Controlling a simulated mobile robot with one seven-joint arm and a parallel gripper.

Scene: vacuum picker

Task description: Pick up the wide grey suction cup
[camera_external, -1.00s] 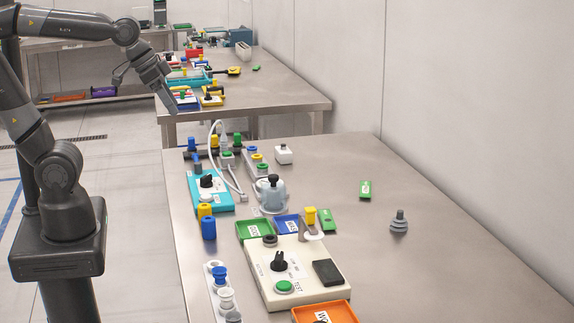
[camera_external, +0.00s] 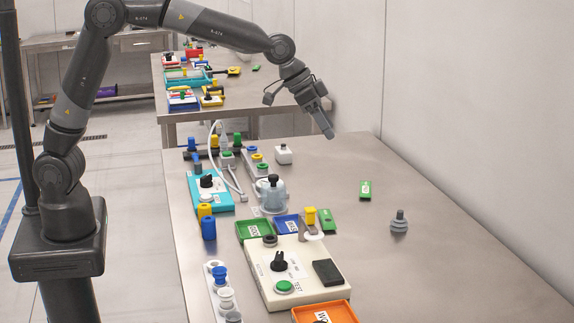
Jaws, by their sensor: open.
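A grey suction cup (camera_external: 399,222) with wide stacked rings and a dark stem on top stands upright on the right side of the near steel table (camera_external: 455,270). Bare table surrounds it. My gripper (camera_external: 328,132) is above the far part of this table, up and to the left of the cup and well apart from it. It points down and to the right. It is open and I see nothing held in it; its fingers overlap in this view. Another grey cup-like piece (camera_external: 233,317) is partly cut off at the bottom edge, at the end of a pale rack.
A green labelled block (camera_external: 365,190) lies behind the cup. To the left are a beige test box (camera_external: 295,270), green (camera_external: 254,229) and blue (camera_external: 287,224) trays, an orange tray (camera_external: 322,312) and a grey-blue pump-like device (camera_external: 272,195). A wall runs along the right.

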